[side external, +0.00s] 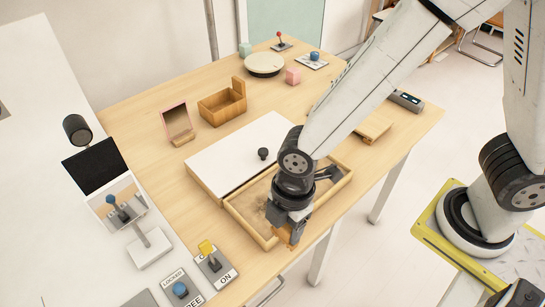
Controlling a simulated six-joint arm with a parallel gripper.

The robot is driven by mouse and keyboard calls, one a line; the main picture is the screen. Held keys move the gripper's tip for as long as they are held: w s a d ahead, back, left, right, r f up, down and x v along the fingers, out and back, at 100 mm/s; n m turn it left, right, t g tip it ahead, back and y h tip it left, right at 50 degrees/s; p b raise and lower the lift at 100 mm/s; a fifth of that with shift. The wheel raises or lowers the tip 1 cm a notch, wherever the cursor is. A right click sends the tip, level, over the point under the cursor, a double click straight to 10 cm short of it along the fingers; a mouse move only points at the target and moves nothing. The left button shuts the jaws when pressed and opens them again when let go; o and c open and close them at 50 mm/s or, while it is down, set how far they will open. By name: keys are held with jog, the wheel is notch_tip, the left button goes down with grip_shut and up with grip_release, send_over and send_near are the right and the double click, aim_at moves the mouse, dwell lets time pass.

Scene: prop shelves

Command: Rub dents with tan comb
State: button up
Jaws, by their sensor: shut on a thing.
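My gripper (290,226) points down over the near edge of a shallow wooden-framed tray (232,209) with a tan, grainy bed. It is shut on an orange-tan piece, seemingly the tan comb (283,240), which shows just below the fingers. Whether the comb touches the tray's bed or frame I cannot tell. My gripper and wrist hide much of the tray's middle. Dents in the bed are too small to make out.
A white panel (233,150) with a black knob (263,153) lies beside the tray. Behind are an open wooden box (222,105), a pink-framed mirror (178,121) and a round cream container (263,64). Switch plates (214,266) stand at front left.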

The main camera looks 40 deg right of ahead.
jog(key=o, duration=0.5)
jog(key=c, duration=0.3)
jog(key=w+d, duration=0.1)
jog(key=w, duration=0.3)
jog(key=w+d+f, duration=0.1)
jog(key=w, duration=0.3)
jog(key=w+d+f, duration=0.1)
jog(key=w, duration=0.3)
jog(key=shift+f, duration=0.1)
